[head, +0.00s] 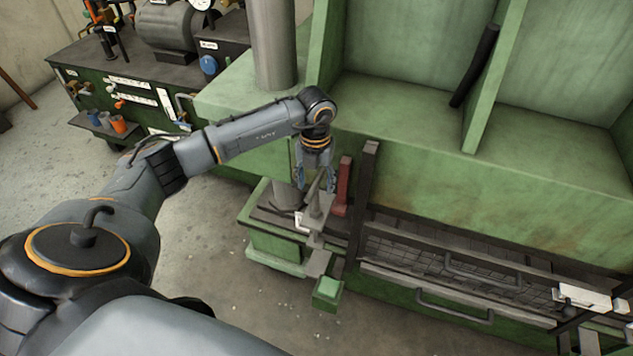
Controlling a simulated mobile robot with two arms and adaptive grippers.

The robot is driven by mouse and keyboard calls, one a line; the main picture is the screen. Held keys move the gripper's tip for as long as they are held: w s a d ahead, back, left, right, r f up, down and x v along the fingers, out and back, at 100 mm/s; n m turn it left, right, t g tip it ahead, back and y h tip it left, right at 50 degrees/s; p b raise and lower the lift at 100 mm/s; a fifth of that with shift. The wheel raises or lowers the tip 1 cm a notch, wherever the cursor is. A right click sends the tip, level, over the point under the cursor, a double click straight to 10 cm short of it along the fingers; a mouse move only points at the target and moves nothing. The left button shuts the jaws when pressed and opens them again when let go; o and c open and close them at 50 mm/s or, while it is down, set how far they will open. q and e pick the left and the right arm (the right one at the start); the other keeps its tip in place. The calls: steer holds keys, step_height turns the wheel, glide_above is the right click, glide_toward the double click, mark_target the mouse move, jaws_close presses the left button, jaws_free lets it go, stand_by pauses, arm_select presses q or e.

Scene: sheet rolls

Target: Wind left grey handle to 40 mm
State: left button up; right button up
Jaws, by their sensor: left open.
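My left gripper (315,182) points down in front of the green machine (540,185), at its left end. Its fingers are apart, around or just above a grey handle (316,207) that stands up from a grey bracket. Whether the fingers touch the handle cannot be told. A red upright piece (343,187) stands just right of the gripper. No scale or millimetre reading can be made out. My right gripper is not in view.
A dark post (364,190) rises right of the red piece. Dark rolls or bars with curved handles (455,303) run along the machine's front. A green block (327,290) sticks out low. A bench with a motor (165,30) stands back left. The concrete floor (215,240) is clear.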

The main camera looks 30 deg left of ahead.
arm_select(q)
steer(key=shift+r, duration=0.1)
step_height(320, 180, up, 10)
steer(key=p, duration=0.6)
stand_by(0.4)
